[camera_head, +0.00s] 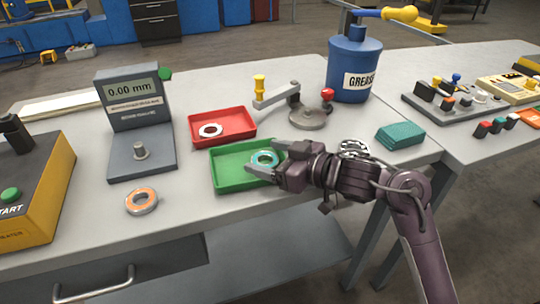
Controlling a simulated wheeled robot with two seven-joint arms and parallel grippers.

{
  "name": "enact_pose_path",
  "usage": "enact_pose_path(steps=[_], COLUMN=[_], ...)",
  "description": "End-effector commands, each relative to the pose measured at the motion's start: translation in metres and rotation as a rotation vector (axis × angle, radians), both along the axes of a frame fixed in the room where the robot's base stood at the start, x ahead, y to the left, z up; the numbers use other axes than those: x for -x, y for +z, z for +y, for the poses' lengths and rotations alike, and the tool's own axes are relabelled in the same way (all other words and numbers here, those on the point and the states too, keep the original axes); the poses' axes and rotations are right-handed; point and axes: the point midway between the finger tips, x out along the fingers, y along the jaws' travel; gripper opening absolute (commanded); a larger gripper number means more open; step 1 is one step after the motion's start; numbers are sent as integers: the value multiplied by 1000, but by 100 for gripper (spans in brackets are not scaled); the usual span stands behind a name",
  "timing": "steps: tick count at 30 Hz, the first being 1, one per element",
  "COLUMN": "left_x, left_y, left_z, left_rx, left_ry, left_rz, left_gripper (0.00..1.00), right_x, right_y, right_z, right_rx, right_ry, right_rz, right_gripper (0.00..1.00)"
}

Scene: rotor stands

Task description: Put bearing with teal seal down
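The bearing with the teal seal (264,158) is at the right part of the green tray (228,181), with its ring facing up. My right gripper (262,156) reaches in from the right over the tray, with one finger on each side of this bearing. I cannot tell whether the fingers press on it, or whether it rests on the tray floor or is held just above it. My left gripper is not in view.
A red tray (237,139) holding a white-ringed bearing (210,130) stands behind the green one. An orange-sealed bearing (141,201) lies on the table at left, near the gauge (142,150).

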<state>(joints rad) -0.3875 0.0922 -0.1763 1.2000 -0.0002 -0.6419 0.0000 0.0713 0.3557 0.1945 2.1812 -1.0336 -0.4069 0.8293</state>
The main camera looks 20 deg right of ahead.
Motion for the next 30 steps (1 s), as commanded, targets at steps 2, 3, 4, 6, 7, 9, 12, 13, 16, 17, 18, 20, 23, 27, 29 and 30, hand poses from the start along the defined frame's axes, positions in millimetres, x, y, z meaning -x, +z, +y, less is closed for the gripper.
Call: enact_pose_path(steps=[2, 3, 4, 6, 7, 9, 12, 13, 16, 17, 18, 20, 23, 27, 29, 30], left_x=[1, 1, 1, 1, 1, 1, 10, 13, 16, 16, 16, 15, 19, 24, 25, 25], left_y=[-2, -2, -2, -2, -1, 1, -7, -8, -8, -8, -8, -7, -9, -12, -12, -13], left_z=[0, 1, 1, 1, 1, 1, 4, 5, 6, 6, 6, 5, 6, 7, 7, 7], left_rx=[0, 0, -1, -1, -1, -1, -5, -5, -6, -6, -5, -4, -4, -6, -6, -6], left_ry=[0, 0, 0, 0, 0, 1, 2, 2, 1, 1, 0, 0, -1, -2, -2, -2], left_rz=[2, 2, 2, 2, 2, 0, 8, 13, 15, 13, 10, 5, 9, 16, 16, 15], left_gripper=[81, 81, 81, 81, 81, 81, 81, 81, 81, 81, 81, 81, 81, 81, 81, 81], right_x=[2, 2, 1, 1, 1, 1, 5, 10, 27, 32, 40, 51, 67, 82, 86, 89], right_y=[-12, -13, -13, -12, -11, -6, 2, 3, 10, 13, 15, 19, 25, 31, 32, 33], right_z=[1, 1, 1, 1, 1, 1, -3, -8, -20, -25, -31, -39, -51, -63, -67, -68], right_rx=[8, 8, 8, 8, 8, 8, 9, 9, 11, 9, 10, 11, 7, 4, 3, 3], right_ry=[5, 5, 4, 4, 5, 4, 1, -1, 1, -2, -2, 0, 0, 1, -1, 0], right_rz=[27, 28, 28, 28, 28, 27, 27, 26, 23, 22, 20, 19, 17, 14, 14, 14], right_gripper=[77, 77, 77, 77, 77, 77, 77, 77, 77, 77, 77, 77, 77, 77, 77, 77])
